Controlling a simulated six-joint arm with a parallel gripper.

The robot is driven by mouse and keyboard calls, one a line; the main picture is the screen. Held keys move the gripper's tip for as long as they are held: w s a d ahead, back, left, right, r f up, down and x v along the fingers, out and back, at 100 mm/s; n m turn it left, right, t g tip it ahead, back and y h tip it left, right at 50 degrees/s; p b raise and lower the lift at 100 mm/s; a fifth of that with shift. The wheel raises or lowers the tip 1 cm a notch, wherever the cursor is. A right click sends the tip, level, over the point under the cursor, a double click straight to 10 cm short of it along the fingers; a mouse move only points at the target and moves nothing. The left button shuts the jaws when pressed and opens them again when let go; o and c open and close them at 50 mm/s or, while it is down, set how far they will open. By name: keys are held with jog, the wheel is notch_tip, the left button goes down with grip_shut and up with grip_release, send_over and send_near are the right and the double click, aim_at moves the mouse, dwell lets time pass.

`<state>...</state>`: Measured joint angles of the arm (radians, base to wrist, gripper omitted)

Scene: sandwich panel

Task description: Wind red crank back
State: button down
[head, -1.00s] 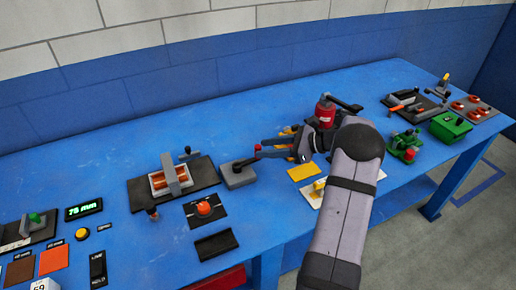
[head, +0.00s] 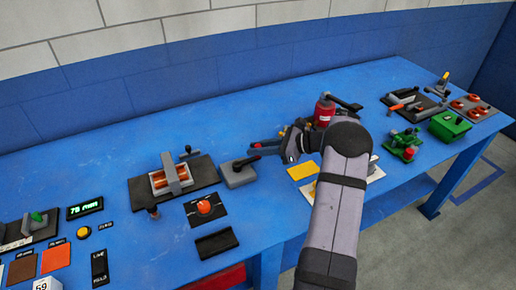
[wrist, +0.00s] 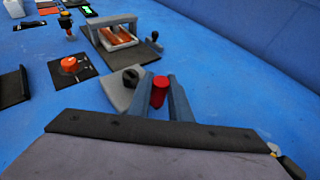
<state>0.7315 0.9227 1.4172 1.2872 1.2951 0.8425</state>
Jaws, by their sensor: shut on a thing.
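The red crank has a small grey base block (head: 238,176) with a dark arm, and its red knob (wrist: 159,91) stands at the arm's end. In the wrist view the knob sits between the two blue-grey fingers of my gripper (wrist: 161,95). My gripper is shut on the knob. In the head view my gripper (head: 263,148) reaches in from the right, and its fingers cover most of the knob. The crank's dark hub (wrist: 131,77) and grey base (wrist: 117,92) show left of the fingers in the wrist view.
A black board with a grey press-like frame (head: 172,172) stands left of the crank. An orange-red button (head: 204,207) on a black plate is in front. A red bottle-like part (head: 324,112) stands behind my arm, and a yellow plate (head: 301,171) lies right of the crank.

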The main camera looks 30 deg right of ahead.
jog(key=shift+s, duration=0.2)
